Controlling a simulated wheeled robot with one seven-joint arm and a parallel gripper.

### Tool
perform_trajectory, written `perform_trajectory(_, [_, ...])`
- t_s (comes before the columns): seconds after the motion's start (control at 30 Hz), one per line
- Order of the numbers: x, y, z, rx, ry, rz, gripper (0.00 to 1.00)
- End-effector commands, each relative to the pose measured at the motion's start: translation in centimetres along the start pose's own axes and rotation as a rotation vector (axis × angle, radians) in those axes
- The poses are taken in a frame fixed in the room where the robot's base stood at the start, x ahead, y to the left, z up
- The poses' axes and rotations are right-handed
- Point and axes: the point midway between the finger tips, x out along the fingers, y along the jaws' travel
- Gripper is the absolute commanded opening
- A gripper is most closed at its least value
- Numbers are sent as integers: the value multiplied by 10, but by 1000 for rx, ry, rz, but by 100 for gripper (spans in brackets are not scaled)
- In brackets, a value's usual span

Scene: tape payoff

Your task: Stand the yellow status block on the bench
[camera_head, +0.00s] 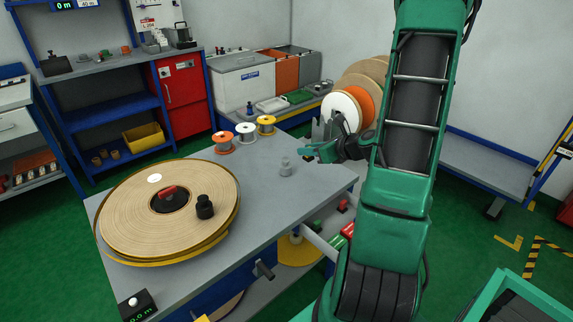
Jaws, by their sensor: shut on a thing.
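My gripper (318,151) is at the right side of the grey bench (262,190), near its far right edge. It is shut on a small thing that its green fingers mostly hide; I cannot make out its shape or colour. I cannot tell whether that thing touches the bench top. No yellow block shows clearly on the bench.
A large tape reel (125,215) with a black knob (205,207) covers the bench's left part. Small orange (223,141), white (246,133) and yellow-rimmed (266,125) spools stand at the back. The front right bench top is clear.

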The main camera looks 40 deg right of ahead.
Motion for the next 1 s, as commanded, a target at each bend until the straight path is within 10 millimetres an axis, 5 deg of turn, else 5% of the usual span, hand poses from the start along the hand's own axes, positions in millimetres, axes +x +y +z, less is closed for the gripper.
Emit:
perform_trajectory(0.6, [20, -105, -61, 1, 0, -1, 0])
perform_trajectory(1.0, [33, -111, -86, 4, 2, 3, 0])
